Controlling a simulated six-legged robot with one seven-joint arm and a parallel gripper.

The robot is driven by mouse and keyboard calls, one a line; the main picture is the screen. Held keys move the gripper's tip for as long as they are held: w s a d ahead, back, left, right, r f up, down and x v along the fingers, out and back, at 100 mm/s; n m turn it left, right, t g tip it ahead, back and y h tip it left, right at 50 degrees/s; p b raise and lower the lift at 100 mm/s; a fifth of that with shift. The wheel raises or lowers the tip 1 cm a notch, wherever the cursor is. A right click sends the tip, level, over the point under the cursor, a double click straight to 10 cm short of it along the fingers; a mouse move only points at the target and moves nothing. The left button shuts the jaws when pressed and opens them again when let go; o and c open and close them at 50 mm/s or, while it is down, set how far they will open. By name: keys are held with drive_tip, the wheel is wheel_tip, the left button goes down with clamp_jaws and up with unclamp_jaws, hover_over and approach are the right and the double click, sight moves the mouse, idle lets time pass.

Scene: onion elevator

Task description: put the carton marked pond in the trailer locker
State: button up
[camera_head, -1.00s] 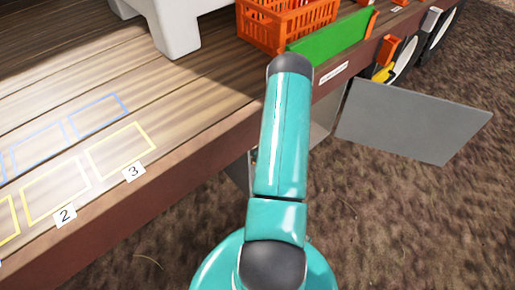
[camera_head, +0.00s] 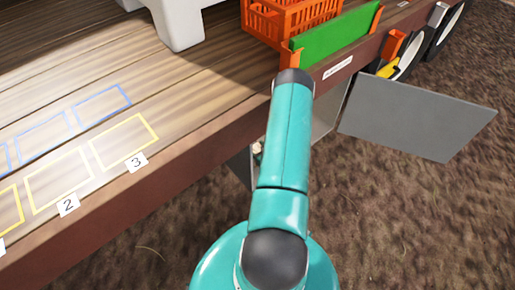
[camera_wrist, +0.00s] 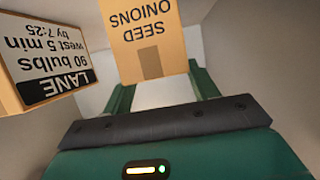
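In the wrist view a tan carton (camera_wrist: 148,38) with upside-down lettering SEED ONIONS and a brown strip sits at the top. My gripper (camera_wrist: 162,88) reaches towards it, its two teal fingers apart at the carton's lower corners. The fingertips are hidden, so I cannot tell whether they hold it. The word pond is not visible on any face. Light walls surround this carton. In the head view the locker door (camera_head: 418,118) hangs open below the trailer deck (camera_head: 195,110). My arm hides most of the locker opening.
A carton marked LANE (camera_wrist: 45,62) stands close on the left in the wrist view. On the deck are an orange crate (camera_head: 290,20), a green panel (camera_head: 335,35) and outlined, numbered spots. Wheels lie beyond the door; bare ground is in front.

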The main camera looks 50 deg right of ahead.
drive_tip(key=o, duration=0.3)
drive_tip(key=shift+r, duration=0.15)
drive_tip(key=v, duration=1.2)
